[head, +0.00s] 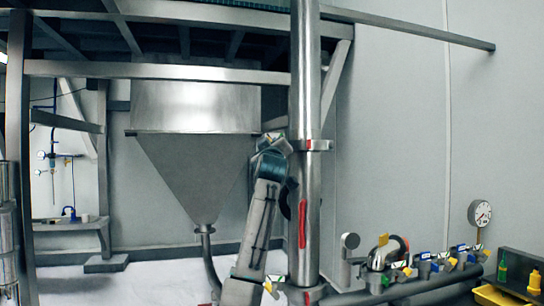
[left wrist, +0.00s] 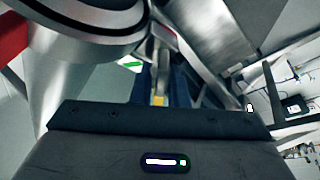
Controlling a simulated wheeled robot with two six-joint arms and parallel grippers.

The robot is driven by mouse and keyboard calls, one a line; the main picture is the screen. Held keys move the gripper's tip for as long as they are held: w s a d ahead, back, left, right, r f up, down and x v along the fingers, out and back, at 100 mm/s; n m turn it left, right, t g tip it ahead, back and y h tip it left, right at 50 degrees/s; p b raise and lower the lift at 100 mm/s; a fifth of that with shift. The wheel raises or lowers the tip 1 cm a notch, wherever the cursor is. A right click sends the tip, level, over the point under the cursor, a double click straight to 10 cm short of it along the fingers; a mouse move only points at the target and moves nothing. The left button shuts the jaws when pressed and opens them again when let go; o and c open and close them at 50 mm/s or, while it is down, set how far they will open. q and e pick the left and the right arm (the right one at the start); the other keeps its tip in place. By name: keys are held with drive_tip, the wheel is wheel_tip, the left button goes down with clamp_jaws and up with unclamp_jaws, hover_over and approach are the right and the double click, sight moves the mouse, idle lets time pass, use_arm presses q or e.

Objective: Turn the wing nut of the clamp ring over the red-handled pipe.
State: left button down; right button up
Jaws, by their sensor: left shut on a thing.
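The thick vertical steel pipe (head: 306,80) stands right of centre in the head view, with a long red handle (head: 302,222) on its side. The clamp ring (head: 316,145) goes around it above the handle. My left gripper (head: 274,140) reaches up to the ring's left side, partly hidden there. In the left wrist view the ring (left wrist: 85,18) fills the top left, and my left gripper's dark fingers (left wrist: 160,68) are shut on the wing nut at the ring's side. The nut itself is mostly hidden between the fingers. My right gripper is out of view.
A steel hopper (head: 190,170) hangs behind my left arm under a metal frame (head: 150,70). At the lower right are a pipe manifold with valves (head: 385,260), a round gauge (head: 480,212) and a dark box (head: 520,268). The wall right of the pipe is clear.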

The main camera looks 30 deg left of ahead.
use_arm(q)
drive_tip(key=shift+f+n, duration=0.15)
drive_tip(key=shift+n, duration=0.55)
drive_tip(key=shift+n+g+b, duration=0.4)
drive_tip(key=shift+n+b, duration=0.05)
drive_tip(key=shift+n, duration=0.15)
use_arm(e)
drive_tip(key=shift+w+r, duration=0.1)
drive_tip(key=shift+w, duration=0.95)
use_arm(q)
drive_tip(key=c, duration=1.5)
unclamp_jaws()
drive_tip(key=shift+c, duration=0.2)
